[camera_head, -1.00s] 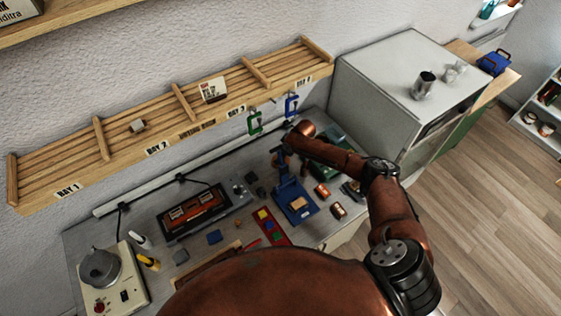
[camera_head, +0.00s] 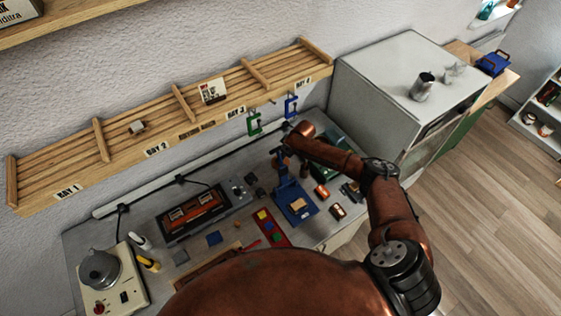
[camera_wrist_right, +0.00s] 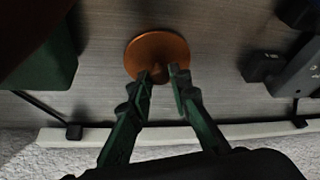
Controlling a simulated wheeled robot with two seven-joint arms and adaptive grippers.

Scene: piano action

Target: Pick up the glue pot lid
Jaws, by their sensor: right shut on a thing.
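A round copper-coloured lid (camera_wrist_right: 157,55) with a small knob shows in the right wrist view, above or on the grey worktop. My right gripper (camera_wrist_right: 165,76) has its two green fingers on either side of the knob and is shut on it. Whether the lid is lifted off the surface cannot be told. In the head view my right arm reaches over the back of the bench, and its fingers and the lid are mostly hidden. My left gripper is not in view.
A grey pot (camera_head: 99,269) stands on a cream heater (camera_head: 128,287) at left. A blue fixture (camera_head: 294,203), a red tray (camera_head: 272,229) and small parts crowd the bench. A wooden rack (camera_head: 75,168) hangs behind. A grey cabinet (camera_head: 385,65) stands at right.

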